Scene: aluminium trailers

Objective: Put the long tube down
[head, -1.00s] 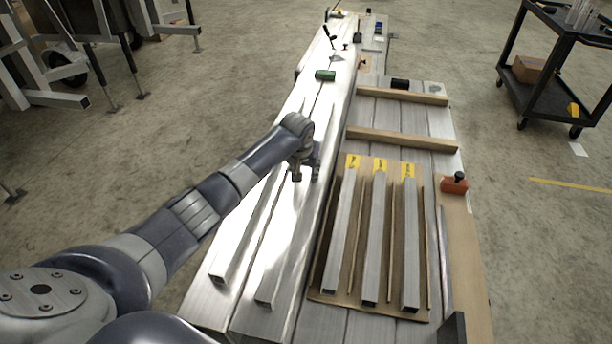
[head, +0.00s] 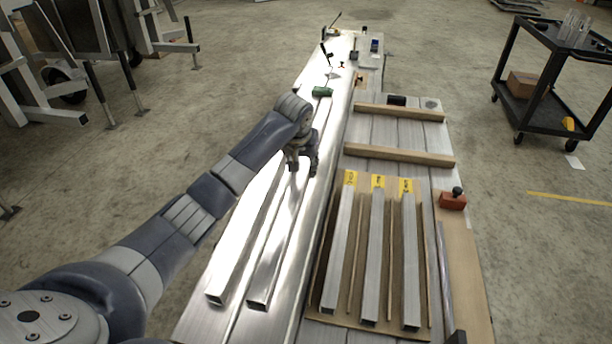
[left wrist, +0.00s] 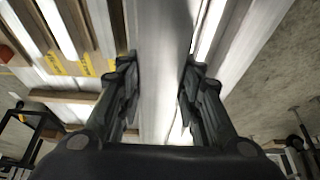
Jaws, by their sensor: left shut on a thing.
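My left gripper (head: 302,168) is over the bright metal bench top and is shut on a long square metal tube (head: 276,245). The tube runs from the gripper toward the near end of the bench, with its open end facing me. In the left wrist view the tube (left wrist: 162,75) passes between the two fingers. I cannot tell whether it touches the bench top. A second similar tube (head: 240,245) lies just left of it. The gripper hides part of the held tube. My right gripper is not in view.
Right of the gripper, a brown board (head: 345,318) holds three shorter tubes with yellow labels. Wooden bars (head: 400,155) cross the bench beyond it. A red block (head: 452,201) sits at the right. A green object (head: 322,91) lies farther along the bench. A black cart (head: 545,90) stands right.

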